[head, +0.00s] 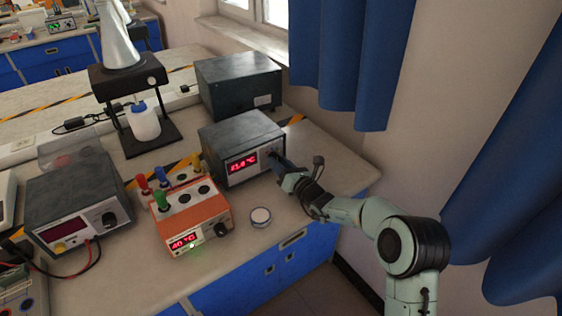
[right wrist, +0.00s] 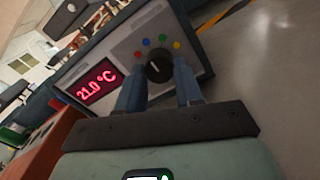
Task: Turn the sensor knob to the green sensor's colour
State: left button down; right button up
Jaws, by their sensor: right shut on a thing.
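The sensor knob (right wrist: 158,67) is black and sits on the front of a grey meter (head: 240,141). Blue, green (right wrist: 162,38), yellow and red dots arc above it in the right wrist view. A pale pointer mark on the knob leans up and left; its exact dot is hard to tell. My right gripper (head: 279,163) is shut on the knob, one blue-grey finger on each side. The green sensor (head: 161,200) stands upright in the orange block (head: 205,220), near the red sensor (head: 142,184) and the yellow sensor (head: 196,161). My left gripper is out of view.
The meter's red display (right wrist: 97,81) reads 21.0 °C. A small round white-topped container (head: 260,216) stands in front of the meter. A dark box (head: 238,83) is behind it, and another instrument (head: 77,205) is at left. Blue curtains hang at right.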

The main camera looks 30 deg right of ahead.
jog(key=shift+r+m+p, duration=0.1)
jog(key=shift+m+p, duration=0.45)
jog(key=shift+m, duration=0.35)
jog(key=m+p, duration=0.2)
jog(key=m, duration=0.2)
jog(key=shift+p, duration=0.4)
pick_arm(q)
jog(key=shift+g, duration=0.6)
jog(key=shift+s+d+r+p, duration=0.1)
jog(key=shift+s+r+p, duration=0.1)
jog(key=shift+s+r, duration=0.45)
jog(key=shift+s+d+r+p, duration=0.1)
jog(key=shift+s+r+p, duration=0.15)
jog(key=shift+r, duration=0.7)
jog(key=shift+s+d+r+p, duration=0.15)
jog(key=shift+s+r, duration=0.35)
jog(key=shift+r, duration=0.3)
pick_arm(e)
jog(key=shift+a+m, duration=0.1)
jog(key=shift+m, duration=0.8)
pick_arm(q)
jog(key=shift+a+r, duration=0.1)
pick_arm(e)
jog(key=o, duration=1)
jog(key=shift+o, duration=0.2)
jog(key=shift+s, duration=0.1)
